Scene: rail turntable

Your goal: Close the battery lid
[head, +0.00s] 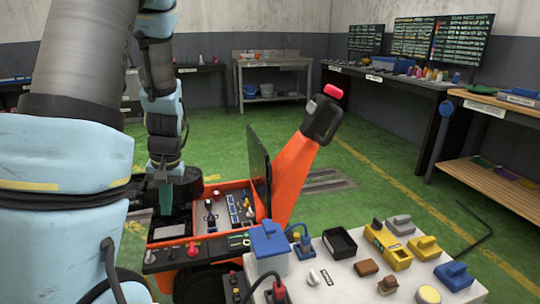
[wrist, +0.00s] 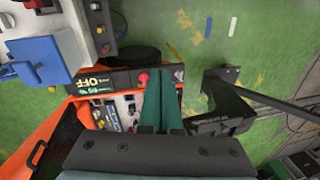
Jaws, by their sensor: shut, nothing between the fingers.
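My gripper (head: 165,201) points down at the left of the orange machine (head: 217,188), its green fingers together and empty. The fingers also show in the wrist view (wrist: 165,92), beside a red knob on the machine's control strip. A dark flat panel (head: 259,168), which looks like the raised battery lid, stands nearly upright at the machine's right side, apart from my gripper. The open bay (head: 232,207) to its left shows blue and grey parts. A black box-like part (wrist: 224,118) is right of the fingers in the wrist view; I cannot tell whether it belongs to the lid.
The machine's orange handle (head: 299,165) leans up to the right behind the panel. A white table (head: 345,283) with a blue box (head: 269,246), switches and small blocks stands at front right. Benches line the walls.

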